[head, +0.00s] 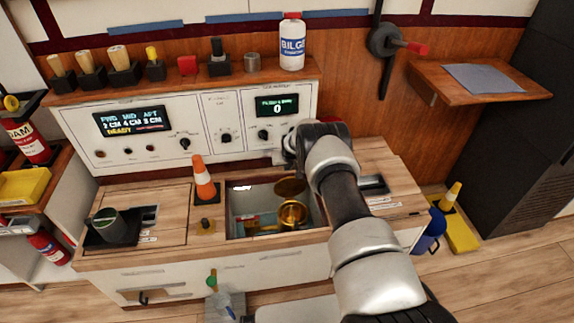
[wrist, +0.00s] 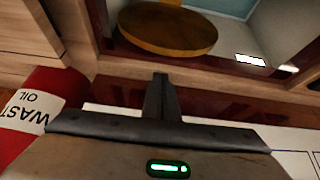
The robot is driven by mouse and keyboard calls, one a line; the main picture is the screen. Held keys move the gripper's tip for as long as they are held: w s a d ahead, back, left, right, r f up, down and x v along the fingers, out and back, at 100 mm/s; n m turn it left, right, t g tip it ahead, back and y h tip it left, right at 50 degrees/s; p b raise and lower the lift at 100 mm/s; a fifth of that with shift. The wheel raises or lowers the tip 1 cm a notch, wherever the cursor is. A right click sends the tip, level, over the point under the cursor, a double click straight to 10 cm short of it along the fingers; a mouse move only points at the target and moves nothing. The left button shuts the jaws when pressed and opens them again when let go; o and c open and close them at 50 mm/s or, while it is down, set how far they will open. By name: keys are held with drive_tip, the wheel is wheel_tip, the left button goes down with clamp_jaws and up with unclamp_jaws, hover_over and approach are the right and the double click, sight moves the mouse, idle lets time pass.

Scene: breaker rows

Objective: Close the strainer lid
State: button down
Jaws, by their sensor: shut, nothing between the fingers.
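The strainer (head: 293,214) is a round brass body inside the open bilge well in the counter. Its lid (head: 290,187) is a darker brass disc, raised at the back of the body and apart from its rim. In the wrist view the brass disc (wrist: 168,28), which looks like the lid, lies beyond my fingertips. My gripper (wrist: 160,78) is shut and empty, with a visible gap to the disc. In the head view my wrist and arm hide the fingers, behind and above the well.
An orange cone (head: 203,178) stands left of the well. The control panel (head: 190,135) rises behind it. A red waste oil container (wrist: 35,115) is close beside my gripper at left in the wrist view. The well's wooden rim (head: 277,234) surrounds the opening.

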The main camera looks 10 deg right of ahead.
sight(289, 184)
drive_tip(key=shift+s+f, duration=0.25)
drive_tip(key=shift+s, duration=1.05)
drive_tip(key=shift+s, duration=0.15)
